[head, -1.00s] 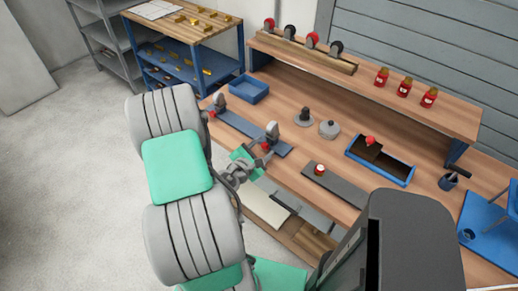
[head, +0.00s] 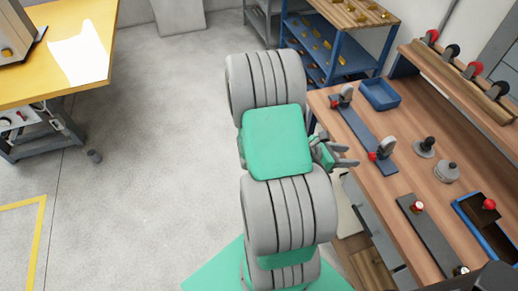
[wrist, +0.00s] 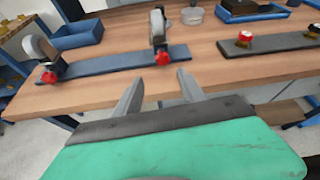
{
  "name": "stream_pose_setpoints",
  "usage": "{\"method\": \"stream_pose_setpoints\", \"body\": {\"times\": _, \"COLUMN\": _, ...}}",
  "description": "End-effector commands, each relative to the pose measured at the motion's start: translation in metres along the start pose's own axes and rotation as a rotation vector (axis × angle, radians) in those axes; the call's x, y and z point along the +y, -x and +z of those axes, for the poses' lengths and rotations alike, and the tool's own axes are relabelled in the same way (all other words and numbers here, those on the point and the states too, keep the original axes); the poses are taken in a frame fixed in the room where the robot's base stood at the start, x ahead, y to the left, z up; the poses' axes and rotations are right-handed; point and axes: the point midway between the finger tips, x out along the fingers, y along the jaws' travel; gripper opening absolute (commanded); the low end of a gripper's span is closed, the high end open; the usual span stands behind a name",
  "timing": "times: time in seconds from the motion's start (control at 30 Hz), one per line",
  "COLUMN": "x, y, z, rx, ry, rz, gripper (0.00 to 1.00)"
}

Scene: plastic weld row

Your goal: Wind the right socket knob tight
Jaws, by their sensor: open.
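A blue plate (head: 362,128) lies along the bench's front edge and carries two grey upright sockets, each with a red knob. The right socket (head: 388,146) has its red knob (head: 373,156) low on the side facing me. In the wrist view the right knob (wrist: 162,58) sits ahead, between and beyond my fingertips. The left socket's knob (wrist: 49,77) is further left. My gripper (head: 352,156) is open and empty, just short of the right knob, with a visible gap. In the wrist view my gripper (wrist: 160,85) points at the plate's right end.
A dark plate with small knobs (wrist: 275,42) lies right of the blue plate. A blue bin (head: 380,94) stands behind the left socket. Dark round pieces (head: 425,146) stand further back. Open floor (head: 160,170) lies left of my arm.

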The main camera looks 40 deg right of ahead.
Motion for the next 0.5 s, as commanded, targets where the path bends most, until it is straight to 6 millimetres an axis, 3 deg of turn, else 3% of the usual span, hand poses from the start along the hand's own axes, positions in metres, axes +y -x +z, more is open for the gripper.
{"method": "stream_pose_setpoints", "body": {"times": 0.2, "x": 0.031, "y": 0.035, "z": -0.02, "rx": 0.16, "ry": -0.299, "rz": 0.049, "gripper": 0.48}}
{"method": "stream_pose_setpoints", "body": {"times": 0.5, "x": 0.063, "y": 0.092, "z": -0.045, "rx": 0.382, "ry": -0.605, "rz": 0.066, "gripper": 0.48}}
